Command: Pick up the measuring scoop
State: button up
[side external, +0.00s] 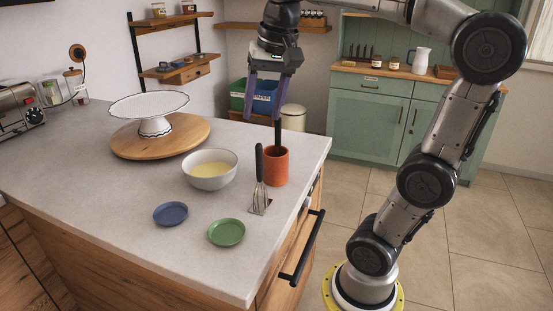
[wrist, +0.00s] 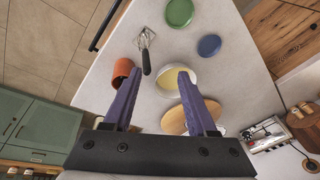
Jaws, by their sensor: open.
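I cannot clearly make out a measuring scoop. A dark upright handle (side external: 278,134) rises from the orange-red cup (side external: 276,168) in the side view; what it belongs to is hidden in the cup. The cup also shows in the wrist view (wrist: 122,70), left of my fingers. My gripper (side external: 265,115) is open and empty above the counter, with one purple finger close to or in line with that handle. The wrist view shows the gripper's (wrist: 160,74) two fingers apart.
A white bowl with pale yellow contents (side external: 210,170) is left of the cup. A blue dish (side external: 170,213) and a green dish (side external: 227,232) lie in front. A white cake stand (side external: 150,104) sits on a round wooden board (side external: 188,142). The front left of the counter is clear.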

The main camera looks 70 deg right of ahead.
jog(key=w+d+m+g, duration=0.1)
jog(key=w+d+m, duration=0.45)
jog(key=d, duration=0.55)
jog(key=m+g, duration=0.2)
send_over(278, 146)
jog(key=shift+n+y, duration=0.25)
jog(key=shift+y, duration=0.15)
jog(key=f, duration=0.4)
jog(key=shift+w+f, duration=0.3)
jog(key=shift+w, duration=0.1)
jog(key=shift+s+d+f, duration=0.2)
jog(key=shift+d+f, duration=0.05)
jog(key=shift+d, duration=0.05)
notch_tip(278, 146, down, 14)
jog(key=shift+a+r, duration=0.15)
jog(key=shift+r, duration=0.1)
grip_shut()
